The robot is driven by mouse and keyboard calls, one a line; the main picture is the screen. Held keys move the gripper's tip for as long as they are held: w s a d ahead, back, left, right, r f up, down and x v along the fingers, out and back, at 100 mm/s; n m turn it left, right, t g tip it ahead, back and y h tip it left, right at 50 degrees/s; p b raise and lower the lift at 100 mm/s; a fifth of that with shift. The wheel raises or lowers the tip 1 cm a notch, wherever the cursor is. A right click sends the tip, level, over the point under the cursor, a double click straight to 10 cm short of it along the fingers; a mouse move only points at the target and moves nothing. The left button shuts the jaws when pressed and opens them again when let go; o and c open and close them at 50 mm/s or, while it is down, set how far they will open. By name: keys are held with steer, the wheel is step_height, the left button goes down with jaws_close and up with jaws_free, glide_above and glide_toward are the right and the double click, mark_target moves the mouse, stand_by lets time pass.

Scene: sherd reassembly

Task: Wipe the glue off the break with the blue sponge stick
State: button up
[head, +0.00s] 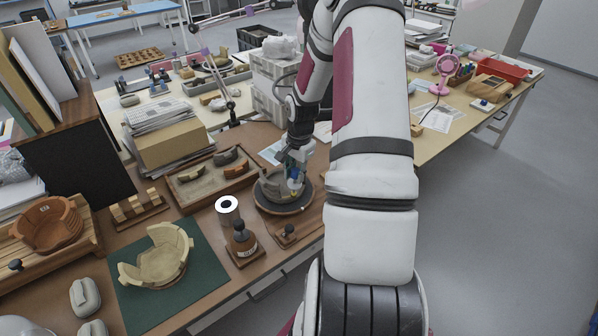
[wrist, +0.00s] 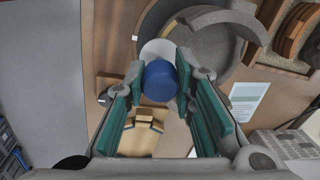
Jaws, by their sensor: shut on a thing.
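My gripper (head: 296,168) is at the turntable, and its teal-padded fingers (wrist: 160,100) are shut on the blue sponge stick (wrist: 160,80). The stick's round blue end faces the wrist camera, and a pale disc shows just beyond it. A grey broken vessel (head: 271,187) stands on the dark round turntable (head: 297,205). In the wrist view the vessel's curved wall (wrist: 224,14) is to the upper right of the stick. I cannot tell whether the sponge touches the break.
A wooden tray (head: 185,205) with several curved sherds is left of the turntable. A cream broken bowl (head: 155,262) sits on a green mat (head: 206,275).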

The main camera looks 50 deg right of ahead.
steer(key=shift+w+a+r, duration=0.15)
steer(key=shift+a+r, duration=0.1)
steer(key=shift+a, duration=0.25)
steer(key=shift+w+a, duration=0.4)
steer(key=shift+a, duration=0.05)
steer(key=shift+r, duration=0.1)
step_height(320, 180, up, 8)
steer(key=s+p, duration=0.2)
steer(key=p, duration=0.2)
steer(key=shift+a, duration=0.3)
stand_by(0.4)
steer(key=shift+r, duration=0.15)
